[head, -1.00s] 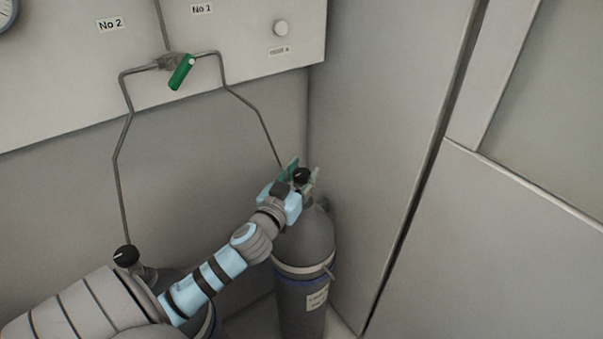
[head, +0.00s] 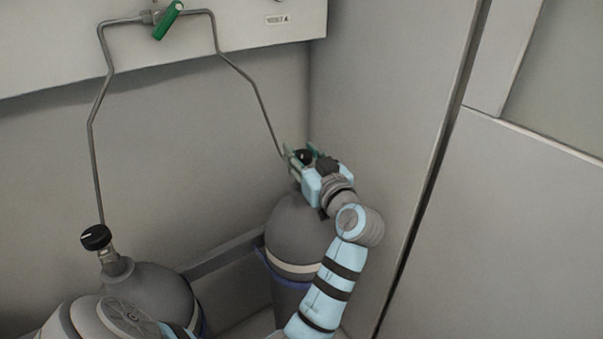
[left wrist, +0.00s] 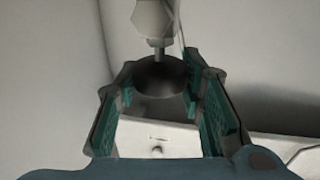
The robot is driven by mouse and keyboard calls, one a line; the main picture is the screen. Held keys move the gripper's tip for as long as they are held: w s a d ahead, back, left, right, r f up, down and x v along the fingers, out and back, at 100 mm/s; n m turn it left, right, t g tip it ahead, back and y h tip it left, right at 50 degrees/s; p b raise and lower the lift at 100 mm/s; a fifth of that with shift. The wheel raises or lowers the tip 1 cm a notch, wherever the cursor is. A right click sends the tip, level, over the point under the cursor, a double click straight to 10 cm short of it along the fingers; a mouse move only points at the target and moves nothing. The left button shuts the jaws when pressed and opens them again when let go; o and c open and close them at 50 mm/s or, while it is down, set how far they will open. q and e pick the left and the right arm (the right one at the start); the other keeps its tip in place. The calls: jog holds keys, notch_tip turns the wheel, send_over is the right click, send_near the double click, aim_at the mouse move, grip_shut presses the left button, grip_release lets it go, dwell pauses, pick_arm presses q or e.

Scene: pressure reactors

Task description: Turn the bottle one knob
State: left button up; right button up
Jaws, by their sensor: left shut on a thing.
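The right gas bottle (head: 292,232) is grey with a pale band and stands in the corner. Its black knob (head: 304,156) sits on top, mostly hidden by my left gripper (head: 300,162). The gripper is shut on this knob, its green-padded fingers on either side. In the left wrist view the dark round knob (left wrist: 160,76) shows between the two fingers. My right gripper is not in view.
A second grey bottle (head: 155,290) with a black knob (head: 96,237) stands at left, partly behind my arm. Thin pipes rise from both bottles to a green-handled valve (head: 168,20) on the wall panel. A wall (head: 390,130) stands close on the right.

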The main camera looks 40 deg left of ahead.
pick_arm(q)
jog(key=n+g+y+b, duration=0.1)
jog(key=n+g+b, duration=0.1)
jog(key=g+b, duration=0.1)
jog(key=n+g+y+b, duration=0.1)
jog(key=n+g+b, duration=0.2)
jog(key=g+b, duration=0.1)
jog(key=shift+w+f+g, duration=0.1)
jog(key=shift+f+g, duration=0.1)
jog(key=shift+g, duration=0.3)
jog(key=shift+r+n+g+b, duration=0.1)
jog(key=shift+n+g+b, duration=0.75)
jog(key=shift+g, duration=0.25)
jog(key=shift+n+g, duration=0.55)
jog(key=shift+g, duration=0.25)
jog(key=shift+r+n+g+b, duration=0.1)
jog(key=shift+n+g+b, duration=0.3)
jog(key=shift+g+b, duration=0.15)
jog(key=o, duration=1.2)
